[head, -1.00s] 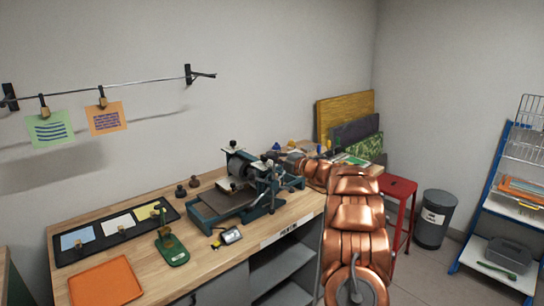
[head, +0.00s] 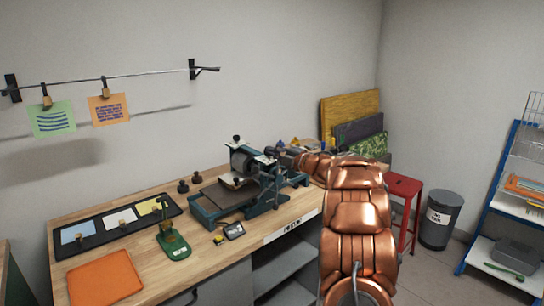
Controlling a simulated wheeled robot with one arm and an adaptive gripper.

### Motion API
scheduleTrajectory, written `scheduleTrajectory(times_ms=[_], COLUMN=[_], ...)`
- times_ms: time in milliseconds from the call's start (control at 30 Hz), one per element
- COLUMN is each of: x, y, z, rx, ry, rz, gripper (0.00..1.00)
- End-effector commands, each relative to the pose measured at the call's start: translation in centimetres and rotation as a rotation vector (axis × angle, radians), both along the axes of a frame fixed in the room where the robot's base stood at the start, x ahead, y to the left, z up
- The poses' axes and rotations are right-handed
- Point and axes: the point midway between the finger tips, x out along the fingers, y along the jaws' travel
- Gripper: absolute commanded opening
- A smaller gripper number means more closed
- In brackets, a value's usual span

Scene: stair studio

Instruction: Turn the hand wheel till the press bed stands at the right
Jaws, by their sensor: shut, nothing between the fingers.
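The press (head: 241,160) stands on the workbench, with a blue-green frame and a grey roller. Its flat dark bed (head: 222,197) extends to the left of the roller. My copper arm reaches in from the lower right, and its wrist bends left to the press's right side. My gripper (head: 270,160) is at that side, close to the frame; it is small and partly hidden here. It is shut and holds nothing. I cannot make out the hand wheel clearly among the parts there, nor whether the gripper touches it.
On the workbench (head: 150,222) are a black tray (head: 98,236) with coloured cards, an orange sheet (head: 104,278), a green stand tool (head: 174,243) and a small device (head: 234,231). Boards (head: 350,115) lean behind. A red stool (head: 404,185) and a bin (head: 440,219) stand right.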

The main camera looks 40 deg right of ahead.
Motion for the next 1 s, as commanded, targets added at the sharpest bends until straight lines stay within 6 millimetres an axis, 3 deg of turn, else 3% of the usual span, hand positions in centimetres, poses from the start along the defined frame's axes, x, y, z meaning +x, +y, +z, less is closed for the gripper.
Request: scheduleTrajectory(times_ms=[200, 433, 667, 1000], x=[-4.4, -7.1, -7.8, -7.3], y=[-0.8, -1.2, -0.7, 3.4], z=[-0.3, -0.4, -0.8, -4.6], rx=[0.0, 0.001, -0.029, -0.348], ry=[0.0, 0.002, -0.01, -0.105], rz=[-0.003, -0.003, 0.001, -0.039], gripper=[0.0, 0.0, 0.0, 0.0])
